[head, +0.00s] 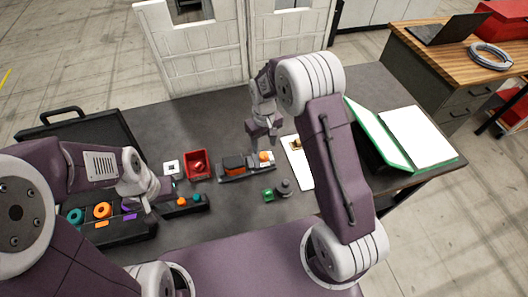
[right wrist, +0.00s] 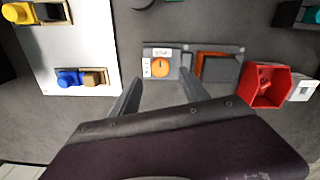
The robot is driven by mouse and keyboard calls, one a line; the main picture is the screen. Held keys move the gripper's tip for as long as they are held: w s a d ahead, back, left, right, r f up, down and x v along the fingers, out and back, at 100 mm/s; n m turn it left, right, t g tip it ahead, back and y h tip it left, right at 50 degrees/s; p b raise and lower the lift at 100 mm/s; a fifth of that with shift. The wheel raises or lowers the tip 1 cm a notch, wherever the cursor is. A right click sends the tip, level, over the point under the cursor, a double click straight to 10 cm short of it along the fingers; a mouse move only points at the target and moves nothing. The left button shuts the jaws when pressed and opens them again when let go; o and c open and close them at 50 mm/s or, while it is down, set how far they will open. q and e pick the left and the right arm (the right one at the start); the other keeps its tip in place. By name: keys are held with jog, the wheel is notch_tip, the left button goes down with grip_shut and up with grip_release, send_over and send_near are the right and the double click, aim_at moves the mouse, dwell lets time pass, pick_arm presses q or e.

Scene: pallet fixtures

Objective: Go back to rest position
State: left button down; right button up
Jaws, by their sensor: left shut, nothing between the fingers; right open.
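My left gripper (head: 147,205) is at the left of the dark table in the head view, shut and empty, over the edge of a black case (head: 130,229). My right gripper (head: 263,130) is above the middle of the table. It is open in the right wrist view (right wrist: 160,92), with nothing between its fingers. A grey fixture (head: 233,174) with an orange knob lies just beyond the fingers in the right wrist view (right wrist: 187,50).
A red bin (head: 197,178) stands left of the fixture, beside a white square piece (head: 171,168). A wooden desk (head: 440,62) stands behind right.

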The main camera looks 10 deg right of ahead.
notch_tip(320, 180, up, 3)
jog(key=shift+f, duration=0.15)
dwell(0.3)
jog(key=shift+w+d+b, duration=0.1)
jog(key=shift+d+b, duration=0.05)
jog(key=shift+b, duration=0.2)
jog(key=s+d+m+t+b, duration=0.1)
jog(key=s+d+m+b, duration=0.2)
jog(key=s, duration=1.5)
jog(key=shift+d+f+b, duration=0.45)
jog(key=shift+d+b, duration=0.1)
jog(key=shift+b, duration=0.05)
